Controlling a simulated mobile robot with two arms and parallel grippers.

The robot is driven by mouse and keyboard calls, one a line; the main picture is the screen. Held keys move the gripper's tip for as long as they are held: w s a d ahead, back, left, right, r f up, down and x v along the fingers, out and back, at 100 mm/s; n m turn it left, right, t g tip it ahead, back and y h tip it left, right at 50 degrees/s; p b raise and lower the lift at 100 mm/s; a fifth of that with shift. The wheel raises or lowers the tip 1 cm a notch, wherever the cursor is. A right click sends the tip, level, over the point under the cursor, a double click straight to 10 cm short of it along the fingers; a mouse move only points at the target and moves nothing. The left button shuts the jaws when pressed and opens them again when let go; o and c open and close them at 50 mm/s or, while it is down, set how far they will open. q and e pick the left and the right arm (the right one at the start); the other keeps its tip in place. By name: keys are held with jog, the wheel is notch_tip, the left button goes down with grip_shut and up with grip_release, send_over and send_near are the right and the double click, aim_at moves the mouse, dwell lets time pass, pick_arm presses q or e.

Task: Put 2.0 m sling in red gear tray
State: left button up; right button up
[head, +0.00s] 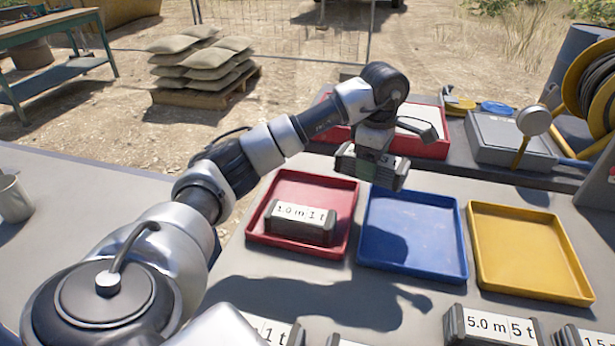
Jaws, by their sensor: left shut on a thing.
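My left gripper (374,148) is shut on a dark sling pack (347,167) with a white label. It holds the pack in the air above the far edges of the red and blue trays. The label is partly hidden, so its length cannot be read. The red gear tray (330,189) lies flat on the grey table. A sling pack labelled 1.0 m 1 t (301,222) is inside it. My right gripper is not in view.
A blue tray (413,237) and a yellow tray (527,250), both empty, lie to the right. Several packs, one labelled 5.0 m 5 t (492,326), line the near edge. Behind are a red-rimmed box (432,149) and a grey scale (508,141).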

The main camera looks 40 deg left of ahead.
pick_arm(q)
jog(key=shift+w+a+r+n, duration=0.2)
jog(key=shift+w+a+n, duration=0.1)
jog(key=shift+a+n, duration=0.25)
jog(key=shift+w+a+r+n, duration=0.15)
jog(key=shift+w+a+n, duration=0.15)
jog(key=shift+n, duration=0.35)
jog(key=b, duration=0.1)
send_over(312, 197)
notch_tip(312, 197, down, 7)
jog(key=shift+r, duration=0.1)
notch_tip(312, 197, down, 4)
jog(key=shift+r, duration=0.1)
jog(key=shift+w, duration=0.1)
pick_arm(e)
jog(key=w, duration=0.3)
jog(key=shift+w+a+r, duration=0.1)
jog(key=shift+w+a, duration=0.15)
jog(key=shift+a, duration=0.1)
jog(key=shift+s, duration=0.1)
pick_arm(q)
jog(key=o, duration=1.1)
jog(key=shift+f, duration=0.2)
jog(key=shift+o, duration=0.2)
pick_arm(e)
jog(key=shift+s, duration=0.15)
